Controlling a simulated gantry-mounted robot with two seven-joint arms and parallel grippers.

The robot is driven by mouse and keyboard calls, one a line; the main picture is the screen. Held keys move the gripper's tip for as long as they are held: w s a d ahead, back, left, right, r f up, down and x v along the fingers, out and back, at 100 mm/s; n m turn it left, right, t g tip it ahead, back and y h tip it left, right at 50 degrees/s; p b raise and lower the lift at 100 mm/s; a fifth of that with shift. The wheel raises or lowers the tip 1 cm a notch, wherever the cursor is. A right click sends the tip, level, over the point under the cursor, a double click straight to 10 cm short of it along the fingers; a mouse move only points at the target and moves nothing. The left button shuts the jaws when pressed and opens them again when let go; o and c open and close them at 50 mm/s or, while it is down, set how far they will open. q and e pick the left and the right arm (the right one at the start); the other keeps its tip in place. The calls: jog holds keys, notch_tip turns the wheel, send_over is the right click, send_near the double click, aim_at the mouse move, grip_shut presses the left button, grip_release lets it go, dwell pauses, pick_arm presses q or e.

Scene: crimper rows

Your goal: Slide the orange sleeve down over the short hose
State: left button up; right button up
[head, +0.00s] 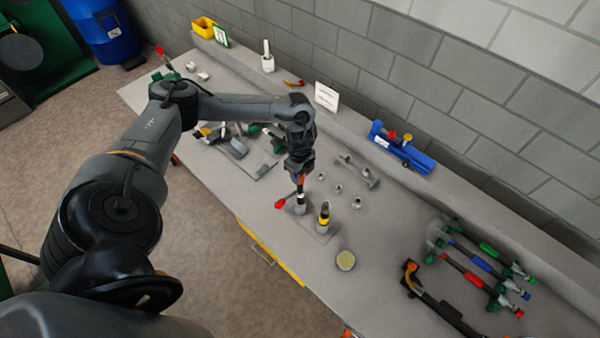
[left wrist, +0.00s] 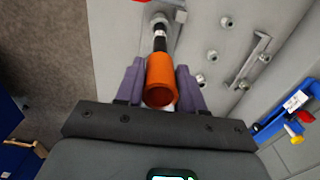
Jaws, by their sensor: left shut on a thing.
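My left gripper (head: 300,175) is shut on the orange sleeve (left wrist: 159,80), which sits between its two purple-grey fingers in the left wrist view. Beyond the sleeve, a dark hose (left wrist: 159,42) with a white band lines up with it. In the head view this hose (head: 300,196) stands upright on a grey base plate (head: 318,236), just below the gripper. I cannot tell whether the sleeve is around the hose's top or just above it. A second upright hose (head: 324,216), black and yellow, stands to its right. My right gripper is not in view.
A red-tipped part (head: 280,204) lies left of the hose. Small metal fittings (head: 338,188) lie behind. A round yellowish tin (head: 345,260) stands in front right. A blue tool (head: 400,150) sits by the wall. A rack of coloured handles (head: 480,265) and a crimper (head: 440,305) lie right.

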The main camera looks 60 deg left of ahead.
aim_at(300, 190)
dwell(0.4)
pick_arm(q)
jog(key=shift+p, duration=0.3)
jog(key=shift+f+b, duration=0.6)
jog(key=shift+f, duration=0.35)
dwell(0.4)
jog(key=shift+f+b, duration=0.55)
jog(key=shift+f, duration=0.35)
jog(key=shift+f+b, duration=0.6)
jog(key=shift+f, duration=0.35)
jog(key=shift+f+b, duration=0.6)
jog(key=shift+f, duration=0.45)
jog(key=shift+f+b, duration=0.6)
jog(key=shift+f, duration=0.3)
jog(key=shift+f+b, duration=0.5)
jog(key=shift+f, duration=0.35)
